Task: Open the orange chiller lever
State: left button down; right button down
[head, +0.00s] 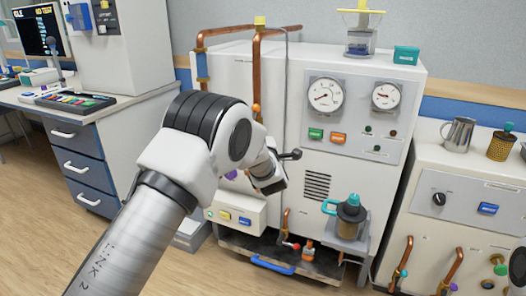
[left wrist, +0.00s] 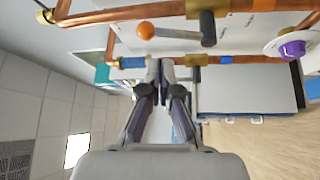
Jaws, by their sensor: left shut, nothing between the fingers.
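The orange lever knob (left wrist: 146,30) shows at the top of the left wrist view, on a short rod leading to a dark cylindrical fitting (left wrist: 208,30) by the copper pipes. In the head view a small orange knob (head: 256,108) shows on the upright pipe, just above my arm. My left gripper (left wrist: 161,67) is shut and empty. Its fingertips appear against the copper pipe, beside and below the orange knob in the wrist view, apart from it. In the head view my arm hides much of the lever area. My right gripper is not in view.
A white cabinet (head: 395,175) carries two gauges and buttons. Copper pipes (head: 215,32) run up its left side. A purple knob (left wrist: 292,49) sits right of the lever in the wrist view. A desk with drawers (head: 80,172) stands left; open floor (head: 40,240) lies in front.

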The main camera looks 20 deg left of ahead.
pick_arm(q)
jog(key=s+d, duration=0.1)
jog(key=s+d+f, duration=0.1)
jog(key=s, duration=0.1)
jog(key=s+f, duration=0.1)
jog(key=shift+s+d+f, duration=0.2)
jog(key=shift+s+d, duration=0.15)
jog(key=shift+d, duration=0.05)
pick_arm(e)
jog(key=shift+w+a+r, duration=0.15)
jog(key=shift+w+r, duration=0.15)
